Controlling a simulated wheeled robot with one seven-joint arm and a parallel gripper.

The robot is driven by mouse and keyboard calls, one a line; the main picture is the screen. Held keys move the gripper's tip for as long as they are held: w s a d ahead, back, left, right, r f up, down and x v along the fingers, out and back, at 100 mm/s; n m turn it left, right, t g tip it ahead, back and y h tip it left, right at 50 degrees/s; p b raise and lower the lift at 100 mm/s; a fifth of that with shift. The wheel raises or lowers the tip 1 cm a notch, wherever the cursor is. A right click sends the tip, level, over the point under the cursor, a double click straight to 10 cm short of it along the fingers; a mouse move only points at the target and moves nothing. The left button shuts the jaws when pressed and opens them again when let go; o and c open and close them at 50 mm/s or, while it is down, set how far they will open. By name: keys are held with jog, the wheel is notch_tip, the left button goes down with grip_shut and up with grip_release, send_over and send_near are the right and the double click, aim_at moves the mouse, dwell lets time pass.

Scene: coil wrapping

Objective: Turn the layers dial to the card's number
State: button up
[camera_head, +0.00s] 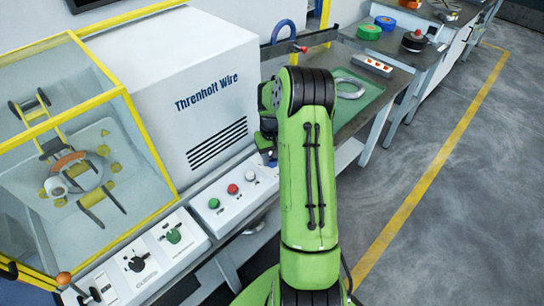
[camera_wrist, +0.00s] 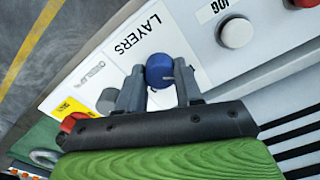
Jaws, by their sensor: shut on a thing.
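The layers dial (camera_wrist: 159,70) is a blue knob on a white panel (camera_wrist: 190,70), beside the printed word LAYERS, in the wrist view. My gripper (camera_wrist: 160,84) has one finger on each side of this knob and is shut on it. The fingers hide parts of the knob, and I cannot read its setting. A grey knob (camera_wrist: 106,99) sits just left of the fingers. No card with a readable number is clear in either view. In the head view my green arm hides the dial, and the gripper is mostly hidden.
A grey button (camera_wrist: 235,33) marked JOG is near the dial. In the head view, green, red (camera_head: 232,188) and white buttons sit on a box left of my arm. A yellow-framed enclosure (camera_head: 75,160) stands at left. A grey ring (camera_head: 350,88) lies on a green mat (camera_head: 357,112).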

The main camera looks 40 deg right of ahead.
jog(key=m, duration=1.1)
jog(key=shift+m+b, duration=0.35)
jog(key=shift+m, duration=0.05)
jog(key=m, duration=0.5)
jog(key=m+b, duration=0.1)
jog(key=m, duration=0.5)
jog(key=shift+m, duration=0.4)
jog(key=o, duration=1)
jog(key=shift+o, duration=0.2)
jog(key=shift+r, duration=0.1)
notch_tip(320, 180, up, 16)
jog(key=p, duration=0.3)
jog(key=shift+f, duration=0.2)
